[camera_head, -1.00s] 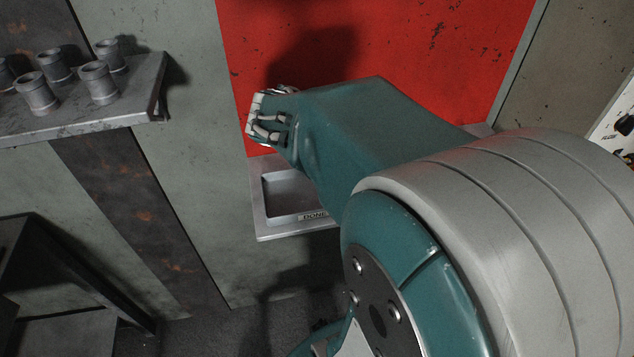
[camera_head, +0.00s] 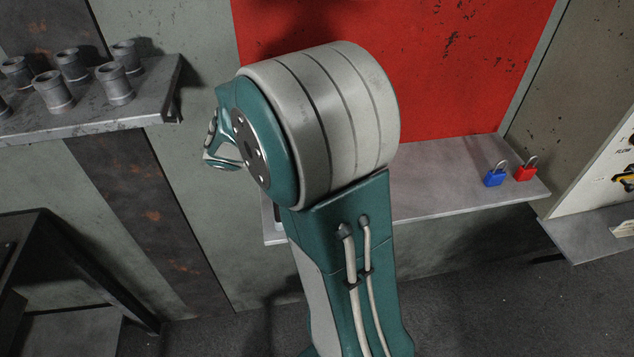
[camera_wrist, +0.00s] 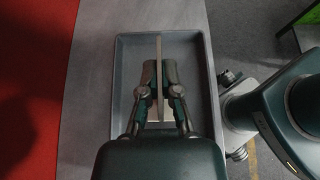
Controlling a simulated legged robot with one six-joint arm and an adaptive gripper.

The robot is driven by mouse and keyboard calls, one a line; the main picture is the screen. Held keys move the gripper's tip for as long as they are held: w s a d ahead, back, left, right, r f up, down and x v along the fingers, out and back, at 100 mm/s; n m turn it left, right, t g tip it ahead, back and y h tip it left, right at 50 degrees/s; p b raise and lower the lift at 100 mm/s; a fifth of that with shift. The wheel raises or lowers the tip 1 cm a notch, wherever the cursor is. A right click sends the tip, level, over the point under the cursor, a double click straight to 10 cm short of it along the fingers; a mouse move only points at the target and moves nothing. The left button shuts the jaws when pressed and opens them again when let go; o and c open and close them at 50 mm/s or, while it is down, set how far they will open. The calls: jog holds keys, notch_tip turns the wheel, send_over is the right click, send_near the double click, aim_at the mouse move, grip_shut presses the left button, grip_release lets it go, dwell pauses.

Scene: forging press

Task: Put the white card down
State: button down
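In the wrist view, my gripper (camera_wrist: 160,93) is shut on a thin flat card (camera_wrist: 159,55), seen edge-on between the fingers. The card looks pale grey here, and its faces do not show. The gripper and card are over a shallow grey tray (camera_wrist: 203,46) on a shelf. I cannot tell whether the card's lower edge touches the tray floor.
The grey shelf (camera_head: 440,192) runs under a red panel (camera_head: 440,60). A blue padlock (camera_head: 494,178) and a red padlock (camera_head: 525,172) stand at its right part. At the left, several metal cups (camera_head: 53,92) stand on a higher shelf (camera_head: 100,116). A dark table (camera_head: 75,260) is below.

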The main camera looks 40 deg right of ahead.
jog(key=shift+w+a+f, duration=0.25)
jog(key=shift+a, duration=0.05)
jog(key=shift+a+f, duration=0.2)
jog(key=shift+f, duration=1)
jog(key=shift+d+f, duration=0.1)
jog(key=shift+f, duration=0.25)
jog(key=shift+d+f, duration=0.1)
jog(key=shift+d, duration=0.2)
jog(key=c, duration=0.8)
grip_release()
jog(key=shift+a, duration=0.2)
jog(key=v, duration=0.7)
jog(key=shift+w+a+r, duration=0.15)
jog(key=shift+a+r, duration=0.05)
